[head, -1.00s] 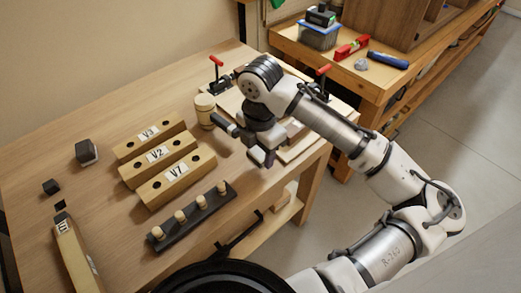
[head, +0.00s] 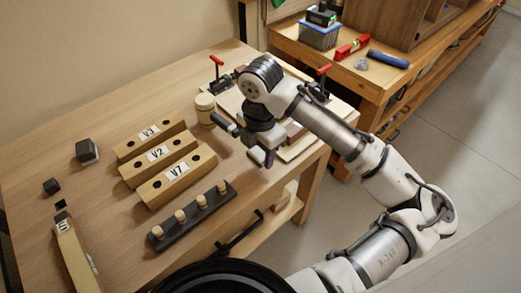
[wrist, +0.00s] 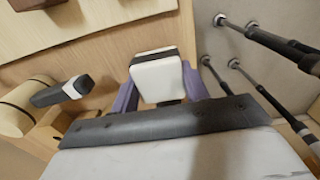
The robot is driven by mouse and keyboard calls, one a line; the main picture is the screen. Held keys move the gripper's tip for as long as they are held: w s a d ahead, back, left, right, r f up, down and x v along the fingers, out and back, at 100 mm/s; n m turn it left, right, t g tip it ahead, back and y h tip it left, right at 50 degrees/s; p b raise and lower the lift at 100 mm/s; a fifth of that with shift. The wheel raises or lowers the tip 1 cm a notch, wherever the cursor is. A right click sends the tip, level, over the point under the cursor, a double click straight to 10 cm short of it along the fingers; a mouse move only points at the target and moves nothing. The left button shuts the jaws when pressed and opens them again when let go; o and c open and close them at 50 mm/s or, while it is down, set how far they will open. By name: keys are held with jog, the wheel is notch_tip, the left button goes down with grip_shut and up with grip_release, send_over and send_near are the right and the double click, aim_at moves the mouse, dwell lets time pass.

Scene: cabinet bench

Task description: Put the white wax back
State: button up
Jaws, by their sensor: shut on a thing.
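The white wax (wrist: 158,80), a pale block with a dark band across it, sits between the purple fingers of my gripper (wrist: 160,88) in the wrist view. My gripper is shut on it. In the head view my gripper (head: 262,157) hangs over the front right part of the bench, right of the wooden mallet (head: 205,108). The wax is mostly hidden there by the fingers and arm. I cannot tell how far it is above the bench.
Wooden blocks marked V3, V2 and V7 (head: 177,180) lie left of my gripper. A dark rack with several pegs (head: 195,215) is at the front edge. Dark cubes (head: 87,152) stand at left. A red-handled clamp (head: 324,72) is behind my arm.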

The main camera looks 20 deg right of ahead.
jog(key=shift+f+b, duration=1.5)
jog(key=shift+f, duration=0.35)
dwell(1.6)
jog(key=o, duration=1)
jog(key=shift+o, duration=1)
jog(key=shift+r, duration=0.1)
jog(key=shift+r+p, duration=3.2)
jog(key=shift+r, duration=0.3)
jog(key=shift+f, duration=0.1)
